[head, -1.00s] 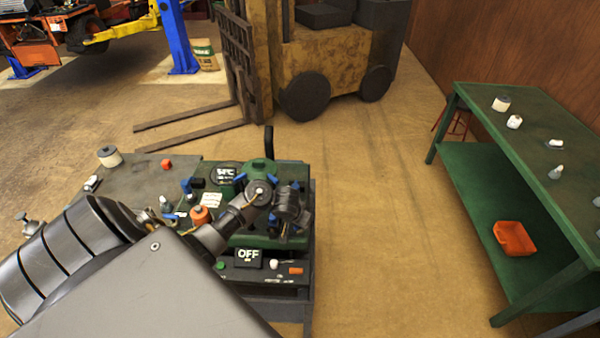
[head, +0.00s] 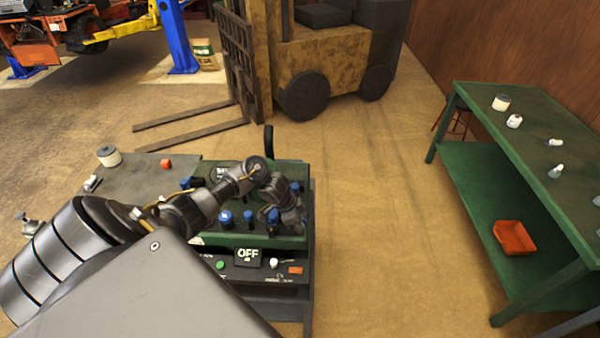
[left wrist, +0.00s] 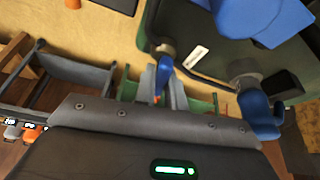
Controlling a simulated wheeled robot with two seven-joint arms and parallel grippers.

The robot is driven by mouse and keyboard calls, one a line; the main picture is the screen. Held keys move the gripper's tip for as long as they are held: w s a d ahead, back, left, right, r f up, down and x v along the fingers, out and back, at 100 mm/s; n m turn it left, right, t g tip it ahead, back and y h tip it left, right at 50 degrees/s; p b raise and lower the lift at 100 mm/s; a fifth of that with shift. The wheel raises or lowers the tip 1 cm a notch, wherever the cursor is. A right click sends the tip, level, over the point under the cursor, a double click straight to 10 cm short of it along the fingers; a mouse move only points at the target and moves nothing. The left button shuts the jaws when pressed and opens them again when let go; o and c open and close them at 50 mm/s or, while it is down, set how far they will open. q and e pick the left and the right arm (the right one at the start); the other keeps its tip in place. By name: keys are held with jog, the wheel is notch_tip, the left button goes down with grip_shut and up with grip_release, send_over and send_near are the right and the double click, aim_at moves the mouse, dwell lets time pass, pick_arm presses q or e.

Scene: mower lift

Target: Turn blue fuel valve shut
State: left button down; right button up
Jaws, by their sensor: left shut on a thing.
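A green panel (head: 215,238) with several small blue valve handles stands in the middle of the head view. Two of them, a left front handle (head: 225,216) and a right front handle (head: 273,216), show near its front edge. My left gripper (head: 284,222) reaches down over the panel's right part, and my arm hides what lies under it. In the left wrist view, a blue valve handle (left wrist: 165,72) sits between the fingers of my left gripper (left wrist: 163,90), which is shut on it. I cannot read a fuel label on it. My right gripper is not in view.
A forklift (head: 325,65) stands behind. A green workbench (head: 535,125) stands at right, with open floor between.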

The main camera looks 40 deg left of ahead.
pick_arm(q)
jog(key=shift+w+a+r+m, duration=0.1)
jog(key=shift+m, duration=0.9)
jog(key=shift+h, duration=0.3)
jog(key=c, duration=1.5)
grip_release()
jog(key=shift+o, duration=0.2)
jog(key=shift+g, duration=0.3)
jog(key=b+v, duration=0.1)
jog(key=v, duration=0.9)
jog(key=shift+r, duration=0.3)
jog(key=shift+a, duration=0.1)
